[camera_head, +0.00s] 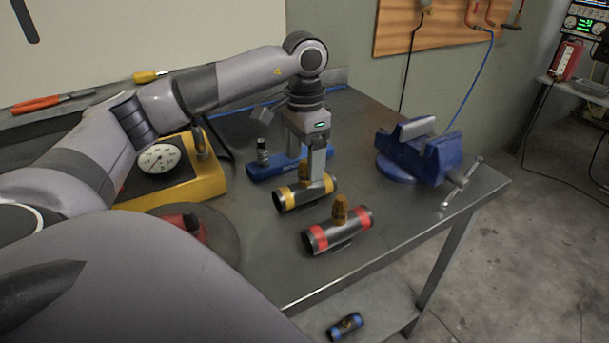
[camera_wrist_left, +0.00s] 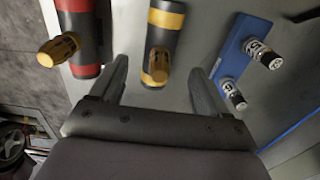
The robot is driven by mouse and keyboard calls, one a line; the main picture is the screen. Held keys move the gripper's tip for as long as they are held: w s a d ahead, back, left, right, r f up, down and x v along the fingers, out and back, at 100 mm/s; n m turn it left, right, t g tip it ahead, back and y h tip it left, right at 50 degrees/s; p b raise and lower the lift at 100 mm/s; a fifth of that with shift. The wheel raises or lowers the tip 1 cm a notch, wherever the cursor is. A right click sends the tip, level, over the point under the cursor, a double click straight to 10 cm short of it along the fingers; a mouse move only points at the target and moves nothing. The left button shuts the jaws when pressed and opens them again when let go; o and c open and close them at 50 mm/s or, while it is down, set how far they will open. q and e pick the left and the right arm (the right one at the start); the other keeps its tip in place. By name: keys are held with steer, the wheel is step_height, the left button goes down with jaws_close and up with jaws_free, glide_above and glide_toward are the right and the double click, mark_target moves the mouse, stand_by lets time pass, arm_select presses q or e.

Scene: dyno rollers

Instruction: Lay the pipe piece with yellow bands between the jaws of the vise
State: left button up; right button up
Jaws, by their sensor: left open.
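The pipe piece with yellow bands (camera_head: 305,191) lies on the metal table, a brass-coloured fitting standing up from its middle. In the left wrist view the yellow-banded pipe (camera_wrist_left: 165,42) shows between and beyond the two fingers. My left gripper (camera_head: 314,172) points down right at this pipe, its fingers partly overlapping it. In the wrist view the left gripper's fingers (camera_wrist_left: 160,85) are spread wide, with the fitting between them. The blue vise (camera_head: 422,155) stands at the table's right corner; a grey piece shows at its jaws. My right gripper is not in view.
A red-banded pipe piece (camera_head: 338,230) lies just in front of the yellow-banded one. A blue holder (camera_head: 268,168) with small bottles is behind it. A yellow gauge box (camera_head: 190,183) stands left. A blue-banded pipe (camera_head: 345,326) lies on the lower shelf.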

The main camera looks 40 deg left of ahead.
arm_select(q)
step_height(320, 180, up, 6)
steer(key=shift+r, duration=0.1)
stand_by(0.7)
